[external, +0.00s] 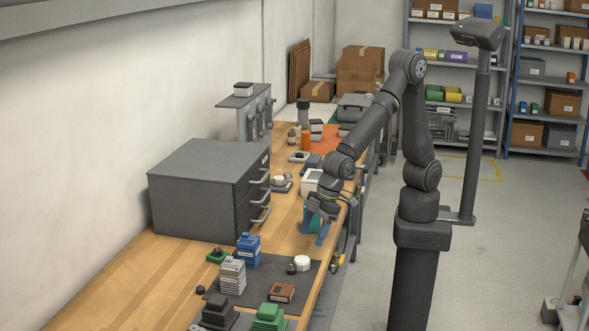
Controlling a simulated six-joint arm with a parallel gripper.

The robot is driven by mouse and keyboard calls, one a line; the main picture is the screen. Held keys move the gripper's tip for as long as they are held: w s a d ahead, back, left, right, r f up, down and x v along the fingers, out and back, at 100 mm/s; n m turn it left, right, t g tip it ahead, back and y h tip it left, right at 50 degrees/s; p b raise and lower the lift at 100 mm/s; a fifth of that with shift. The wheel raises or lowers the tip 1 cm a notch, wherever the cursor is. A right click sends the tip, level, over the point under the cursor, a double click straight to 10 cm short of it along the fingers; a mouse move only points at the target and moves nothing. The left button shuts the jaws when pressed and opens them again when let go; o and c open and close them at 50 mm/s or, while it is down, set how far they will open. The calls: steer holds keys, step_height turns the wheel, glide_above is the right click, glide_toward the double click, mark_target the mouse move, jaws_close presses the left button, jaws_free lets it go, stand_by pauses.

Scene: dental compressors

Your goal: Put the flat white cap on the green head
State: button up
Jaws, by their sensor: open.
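A low round white piece (302,263), which looks like the flat white cap, lies on the dark mat (308,284) near the table's right edge. A green finned block (268,318), likely the green head, stands at the bottom of the picture, partly cut off by the frame. My gripper (320,236) is open and points down over the table's right side, farther back than the white piece and apart from it. A teal object (309,219) shows just behind the gripper; whether they touch I cannot tell.
Near the mat stand a blue finned block (248,251), a grey finned block (232,276), a dark finned block (217,312) and a brown block (281,292). A grey drawer cabinet (208,190) stands at left. Bare wood (130,285) lies front left.

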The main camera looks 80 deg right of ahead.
steer(key=v, duration=0.3)
steer(key=shift+r, duration=0.15)
steer(key=shift+s+d+r, duration=0.15)
steer(key=shift+r, duration=0.1)
steer(key=c, duration=0.4)
steer(key=shift+o, duration=0.2)
steer(key=r+m+g+h, duration=0.1)
steer(key=m+g+h, duration=0.15)
steer(key=m, duration=0.25)
glide_above(301, 259)
steer(key=w+d, duration=0.1)
steer(key=w, duration=0.1)
steer(key=w+r+m+g, duration=0.3)
steer(key=w+m+g, duration=0.1)
steer(key=w+g, duration=0.1)
steer(key=shift+h, duration=0.35)
steer(key=x, duration=1.6)
steer(key=shift+s+a+f, duration=0.25)
steer(key=shift+s+a, duration=0.15)
